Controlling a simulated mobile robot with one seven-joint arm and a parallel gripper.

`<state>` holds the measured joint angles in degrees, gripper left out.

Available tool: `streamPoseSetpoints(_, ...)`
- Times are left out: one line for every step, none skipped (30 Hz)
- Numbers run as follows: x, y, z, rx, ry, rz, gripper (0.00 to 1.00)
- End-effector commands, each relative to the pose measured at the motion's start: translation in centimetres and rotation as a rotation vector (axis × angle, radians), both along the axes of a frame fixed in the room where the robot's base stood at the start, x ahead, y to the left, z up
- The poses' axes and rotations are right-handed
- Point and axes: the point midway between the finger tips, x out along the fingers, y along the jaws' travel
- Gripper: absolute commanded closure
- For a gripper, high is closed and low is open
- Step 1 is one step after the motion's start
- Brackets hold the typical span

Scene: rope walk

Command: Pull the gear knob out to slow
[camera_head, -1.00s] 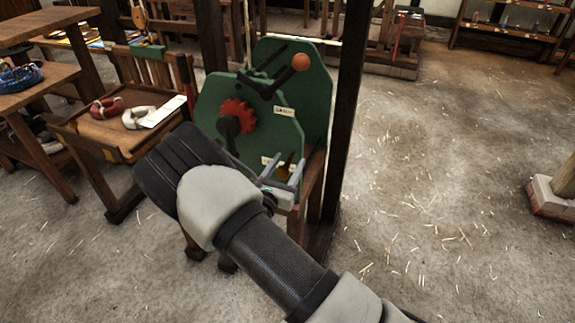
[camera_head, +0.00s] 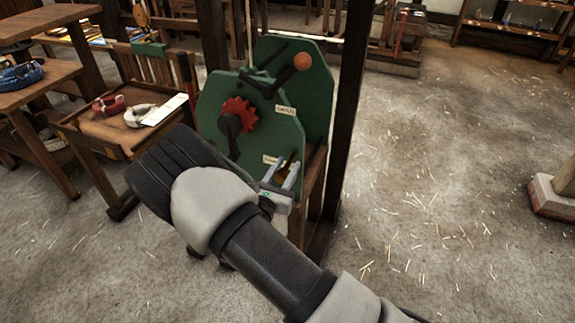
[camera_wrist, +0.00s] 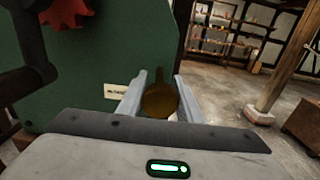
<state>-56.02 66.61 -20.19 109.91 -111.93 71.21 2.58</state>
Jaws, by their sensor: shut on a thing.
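The gear knob (camera_wrist: 159,101) is a round brass-brown knob low on the green machine plate (camera_wrist: 120,60). In the wrist view it sits between the two grey fingers of my gripper (camera_wrist: 158,92), which is shut on it. In the head view my gripper (camera_head: 283,178) is at the lower right of the green plate, and the knob is mostly hidden by the fingers. A white label (camera_wrist: 115,91) is on the plate just left of the knob; its lettering is too small to read for sure.
A red gear (camera_head: 238,114) with a dark crank and an orange ball-ended lever (camera_head: 302,62) stick out above the knob. A dark post (camera_head: 347,100) stands right of the machine. A wooden bench (camera_head: 115,135) with rope coils is to the left. Floor at right is open.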

Motion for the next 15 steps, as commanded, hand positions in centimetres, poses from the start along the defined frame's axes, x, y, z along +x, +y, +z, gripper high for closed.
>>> streamPoseSetpoints(-0.29, 0.15, -0.21, 0.000, 0.004, 0.002, 1.00)
streamPoseSetpoints(-0.30, 0.15, -0.22, 0.000, 0.004, 0.002, 1.00)
streamPoseSetpoints(-0.30, 0.16, -0.23, -0.001, 0.004, 0.002, 0.61)
streamPoseSetpoints(-0.30, 0.16, -0.23, -0.001, 0.004, 0.002, 0.56)
streamPoseSetpoints(-0.28, 0.16, -0.22, -0.001, 0.004, 0.002, 0.51)
streamPoseSetpoints(-0.27, 0.14, -0.20, 0.000, 0.004, 0.002, 0.50)
streamPoseSetpoints(-0.25, 0.13, -0.19, 0.000, 0.004, 0.002, 0.50)
streamPoseSetpoints(-0.23, 0.12, -0.18, 0.000, 0.003, 0.001, 0.50)
streamPoseSetpoints(-0.22, 0.11, -0.17, 0.000, 0.003, 0.001, 0.50)
streamPoseSetpoints(-0.21, 0.10, -0.16, 0.000, 0.003, 0.001, 0.50)
streamPoseSetpoints(-0.20, 0.09, -0.16, 0.000, 0.003, 0.001, 0.50)
streamPoseSetpoints(-0.19, 0.09, -0.15, 0.000, 0.003, 0.001, 0.50)
streamPoseSetpoints(-0.20, 0.09, -0.14, 0.000, 0.003, 0.001, 0.50)
streamPoseSetpoints(-0.24, 0.12, -0.14, 0.000, 0.003, 0.001, 0.50)
streamPoseSetpoints(-0.37, 0.18, -0.13, 0.000, 0.003, 0.001, 0.50)
